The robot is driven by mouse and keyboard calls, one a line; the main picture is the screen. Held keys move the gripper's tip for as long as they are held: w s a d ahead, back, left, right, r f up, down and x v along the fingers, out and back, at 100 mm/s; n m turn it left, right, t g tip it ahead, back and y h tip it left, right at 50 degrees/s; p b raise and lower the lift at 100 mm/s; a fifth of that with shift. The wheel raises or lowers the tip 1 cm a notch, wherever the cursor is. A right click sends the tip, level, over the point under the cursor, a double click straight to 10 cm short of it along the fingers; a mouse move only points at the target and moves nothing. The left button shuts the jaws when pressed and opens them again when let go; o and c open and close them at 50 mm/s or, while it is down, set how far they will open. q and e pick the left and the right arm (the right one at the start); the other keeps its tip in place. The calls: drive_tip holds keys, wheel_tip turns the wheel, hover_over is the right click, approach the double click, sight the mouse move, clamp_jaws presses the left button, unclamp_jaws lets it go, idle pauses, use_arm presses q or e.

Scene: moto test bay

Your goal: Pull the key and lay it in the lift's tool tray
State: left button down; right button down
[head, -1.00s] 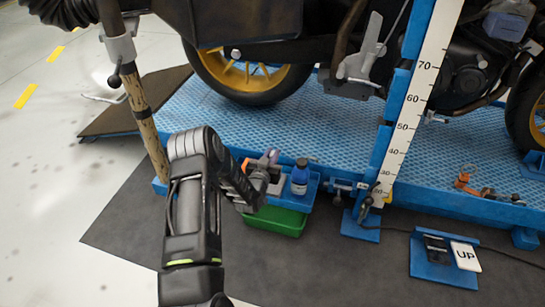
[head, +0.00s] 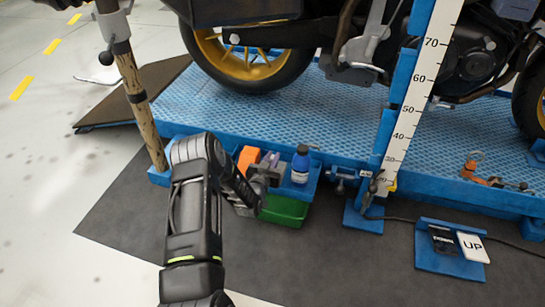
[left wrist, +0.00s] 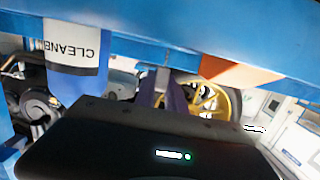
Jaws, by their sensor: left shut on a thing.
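My left gripper (head: 264,174) is at the lift's near side, at the blue tool tray (head: 312,182). It is shut on a small purple-grey thing (head: 268,160), which looks like the key; its shape is mostly hidden by the fingers. In the left wrist view a purple piece (left wrist: 177,103) shows at the fingers, beyond the dark gripper body. The held thing is between an orange block (head: 248,158) and a blue bottle (head: 301,165) in the tray. I cannot tell whether it touches the tray. My right gripper is not in view.
A green bin (head: 285,211) sits under the tray. The bottle's label (left wrist: 73,50) shows upside down in the left wrist view. A post with a height scale (head: 409,110) stands to the right. A pedal with an UP plate (head: 472,247) lies on the floor mat.

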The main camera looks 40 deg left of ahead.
sight(271, 160)
use_arm(q)
drive_tip(key=c, duration=1.3)
unclamp_jaws()
drive_tip(key=shift+s, duration=0.1)
drive_tip(key=p+v, duration=0.3)
drive_tip(key=v, duration=0.3)
drive_tip(key=shift+s+d+r, duration=0.1)
drive_tip(key=shift+s+d, duration=0.1)
drive_tip(key=shift+s, duration=0.15)
drive_tip(key=shift+s+d+p, duration=0.15)
drive_tip(key=shift+s+p, duration=0.15)
drive_tip(key=shift+s, duration=0.1)
drive_tip(key=shift+s, duration=0.1)
